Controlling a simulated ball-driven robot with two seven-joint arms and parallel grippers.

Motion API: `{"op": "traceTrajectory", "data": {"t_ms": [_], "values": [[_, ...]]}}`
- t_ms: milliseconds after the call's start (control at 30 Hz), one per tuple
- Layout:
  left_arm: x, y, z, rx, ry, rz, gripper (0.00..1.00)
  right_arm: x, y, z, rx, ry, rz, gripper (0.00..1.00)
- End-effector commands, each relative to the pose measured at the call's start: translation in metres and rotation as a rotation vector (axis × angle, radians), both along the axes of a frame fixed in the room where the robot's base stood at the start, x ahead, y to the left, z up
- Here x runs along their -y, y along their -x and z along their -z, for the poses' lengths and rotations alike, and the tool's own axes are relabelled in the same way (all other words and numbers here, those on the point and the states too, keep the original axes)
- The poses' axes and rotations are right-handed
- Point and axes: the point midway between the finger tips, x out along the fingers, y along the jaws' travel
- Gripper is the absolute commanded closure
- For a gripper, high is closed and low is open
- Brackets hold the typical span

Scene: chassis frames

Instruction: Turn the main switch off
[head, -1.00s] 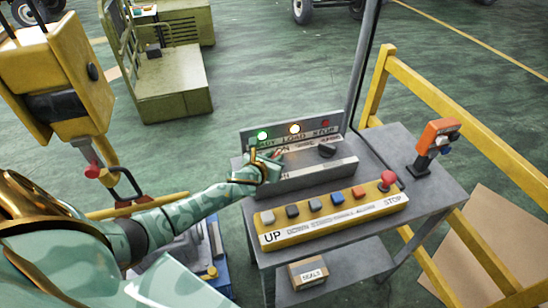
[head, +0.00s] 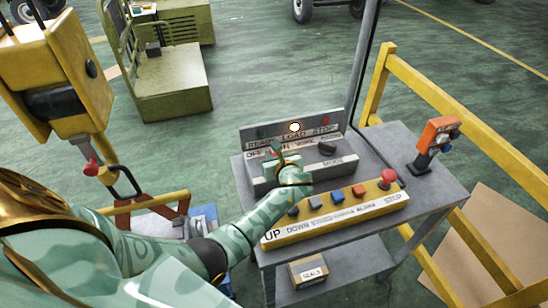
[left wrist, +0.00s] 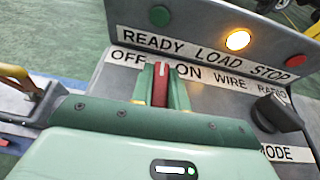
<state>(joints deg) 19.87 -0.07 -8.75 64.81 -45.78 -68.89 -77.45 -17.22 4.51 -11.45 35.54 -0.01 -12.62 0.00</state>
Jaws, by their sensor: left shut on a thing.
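The main switch has a red handle (left wrist: 160,86) that stands between the OFF and ON labels on the grey control box (head: 322,172). In the left wrist view it points up the panel, nearer the gap between the labels than either word. My left gripper (left wrist: 162,84) is shut on this handle, one green finger on each side. In the head view my left gripper (head: 277,152) covers most of the switch. The READY lamp (left wrist: 159,16) is dark green, the LOAD lamp (left wrist: 238,40) glows amber, and the STOP lamp (left wrist: 297,60) is dull red. My right gripper is out of view.
A black knob (head: 327,148) sits right of the switch. In front lies a yellow button strip (head: 335,217) with a red STOP button (head: 388,178). An orange-topped device (head: 437,133) stands on the cart's right. A yellow rail (head: 470,118) runs behind it.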

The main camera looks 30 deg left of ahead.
Motion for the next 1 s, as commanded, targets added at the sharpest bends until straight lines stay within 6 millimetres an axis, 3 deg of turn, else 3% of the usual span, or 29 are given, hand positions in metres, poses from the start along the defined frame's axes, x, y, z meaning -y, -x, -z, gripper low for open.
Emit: {"op": "traceTrajectory", "data": {"t_ms": [600, 1000], "values": [[0.001, -0.002, 0.007, 0.001, 0.001, -0.553, 1.0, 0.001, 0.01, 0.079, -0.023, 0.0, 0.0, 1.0], [0.0, -0.001, 0.003, 0.002, 0.0, -0.746, 1.0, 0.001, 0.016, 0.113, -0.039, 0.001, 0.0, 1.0]]}}
